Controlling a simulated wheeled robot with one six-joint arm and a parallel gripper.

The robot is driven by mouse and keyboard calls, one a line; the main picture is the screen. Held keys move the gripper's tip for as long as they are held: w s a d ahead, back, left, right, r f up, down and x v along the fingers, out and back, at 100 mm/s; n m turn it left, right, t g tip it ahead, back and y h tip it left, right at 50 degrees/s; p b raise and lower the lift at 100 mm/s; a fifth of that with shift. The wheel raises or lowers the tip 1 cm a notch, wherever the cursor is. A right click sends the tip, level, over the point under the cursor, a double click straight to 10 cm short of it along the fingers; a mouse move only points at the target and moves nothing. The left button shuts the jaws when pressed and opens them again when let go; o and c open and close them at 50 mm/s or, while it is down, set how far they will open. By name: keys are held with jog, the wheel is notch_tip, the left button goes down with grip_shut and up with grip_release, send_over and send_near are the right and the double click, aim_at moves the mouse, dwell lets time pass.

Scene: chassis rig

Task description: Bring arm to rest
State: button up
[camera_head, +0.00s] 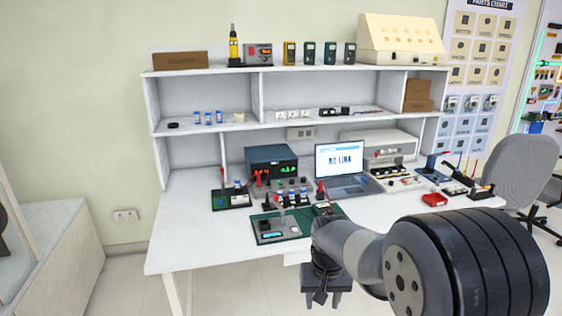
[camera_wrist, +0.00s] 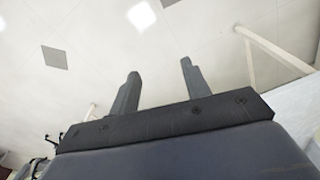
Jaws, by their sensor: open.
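My arm reaches in from the lower right of the head view, in front of the workbench (camera_head: 170,240). My gripper shows in the wrist view (camera_wrist: 158,82) with its two dark fingers apart and nothing between them. Behind the fingers are a pale ceiling, or a similar pale surface, and a white bar. In the head view the gripper's fingers cannot be made out clearly; the arm hides part of the bench front. No object is seen held.
A green mat (camera_head: 270,238) with a grey device lies near the bench's front edge. A grey chair (camera_head: 525,165) stands right. Floor at the left is clear.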

jog(key=s, duration=0.1)
jog(key=s+d+r, duration=0.1)
jog(key=s, duration=0.1)
jog(key=s+d, duration=0.1)
jog(key=shift+s+r, duration=0.15)
jog(key=shift+r, duration=0.25)
